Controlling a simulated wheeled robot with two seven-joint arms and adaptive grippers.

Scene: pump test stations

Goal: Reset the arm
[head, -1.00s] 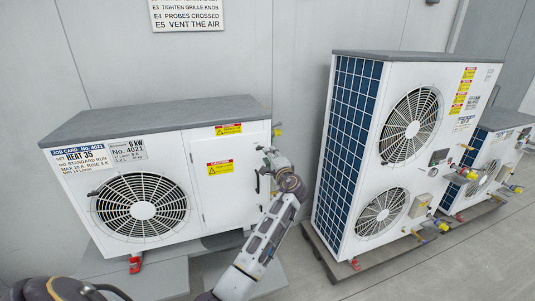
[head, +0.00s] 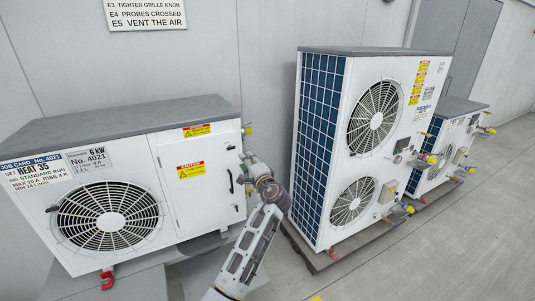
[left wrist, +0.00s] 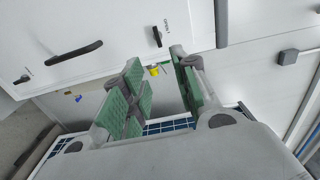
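My left arm reaches up from the bottom centre of the head view. Its gripper (head: 248,160) is near the right end of the white heat pump (head: 110,180) with the job card, by its door and black handle (head: 230,181). I cannot tell whether it touches the unit. In the left wrist view the green-padded fingers of the left gripper (left wrist: 157,62) stand apart with nothing between them. A white panel with dark handles (left wrist: 74,52) lies beyond them. My right gripper is not in view.
A tall white unit (head: 394,135) with two fans and a blue side grille stands right of my arm on a base. A smaller unit (head: 436,159) is behind it. A wall sign (head: 145,14) hangs above. Grey floor (head: 450,245) is clear at the lower right.

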